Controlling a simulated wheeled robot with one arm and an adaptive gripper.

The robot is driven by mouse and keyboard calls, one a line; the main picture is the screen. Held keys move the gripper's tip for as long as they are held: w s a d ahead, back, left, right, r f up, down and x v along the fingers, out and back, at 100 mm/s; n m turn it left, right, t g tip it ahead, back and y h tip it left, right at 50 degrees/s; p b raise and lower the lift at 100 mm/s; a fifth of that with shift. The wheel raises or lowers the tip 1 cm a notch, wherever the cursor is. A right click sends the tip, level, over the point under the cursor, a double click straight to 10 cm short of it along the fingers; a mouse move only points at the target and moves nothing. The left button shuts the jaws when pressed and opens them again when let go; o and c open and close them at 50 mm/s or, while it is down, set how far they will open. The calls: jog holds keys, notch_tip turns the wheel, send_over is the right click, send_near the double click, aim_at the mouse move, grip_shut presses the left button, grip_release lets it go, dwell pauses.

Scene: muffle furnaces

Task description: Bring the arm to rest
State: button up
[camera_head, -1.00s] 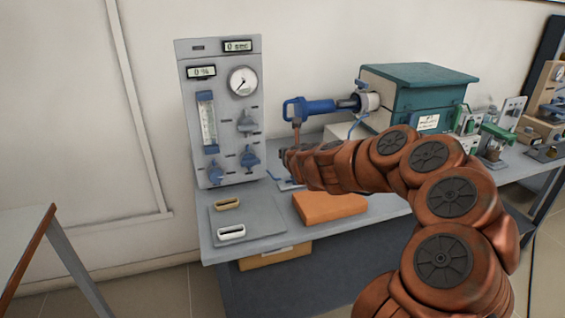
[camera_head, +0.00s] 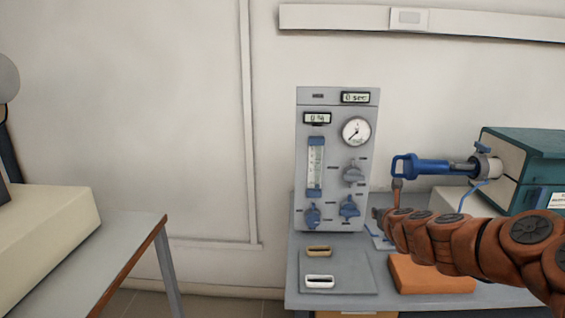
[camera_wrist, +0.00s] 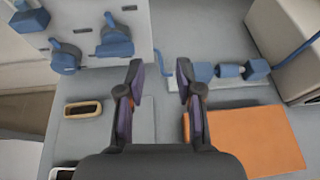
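My orange-brown arm (camera_head: 455,242) reaches in from the right edge in the head view, stretched out over the bench. Its end is close to the lower right side of the grey control panel (camera_head: 302,160). In the wrist view my gripper (camera_wrist: 159,82) has its two dark fingers apart with nothing between them. It is above the bench top, between the panel's blue knobs (camera_wrist: 64,57) and an orange block (camera_wrist: 250,142). In the head view the fingers are too small to make out.
Two small boats, one tan (camera_head: 318,250) and one white (camera_head: 319,282), lie on a grey plate (camera_head: 345,278) before the panel. A teal furnace (camera_head: 525,150) with a blue-handled tube (camera_head: 430,167) stands right. Another table (camera_head: 120,235) is at left, with floor between.

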jog(key=s+a+r+n+g+y+p, duration=0.15)
jog(key=s+a+r+n+y, duration=0.25)
jog(key=a+n, duration=0.5)
jog(key=s+a+r+n+g+y+p, duration=0.1)
jog(key=s+a+r+n+y+p, duration=0.15)
jog(key=s+a+r+n, duration=0.55)
jog(key=s+a+f+n+g+y+p, duration=0.25)
jog(key=s+a+f+n, duration=0.2)
jog(key=a, duration=0.25)
jog(key=s+d+n+g+h+p, duration=0.1)
jog(key=s+n, duration=0.4)
jog(key=s, duration=0.6)
jog(key=s+d+f+n+g+h+p, duration=0.1)
jog(key=s+d+n+g+h+p, duration=0.1)
jog(key=s, duration=0.9)
jog(key=s+d+f+n+g+h+p, duration=0.1)
jog(key=s+d+n+g+h, duration=0.2)
jog(key=s, duration=0.9)
jog(key=d+n+g, duration=0.2)
jog(key=n+g, duration=0.2)
jog(key=n, duration=0.2)
jog(key=shift+d+f+h+p, duration=0.25)
jog(key=shift+d+h+p, duration=0.05)
jog(key=shift+d+p, duration=0.05)
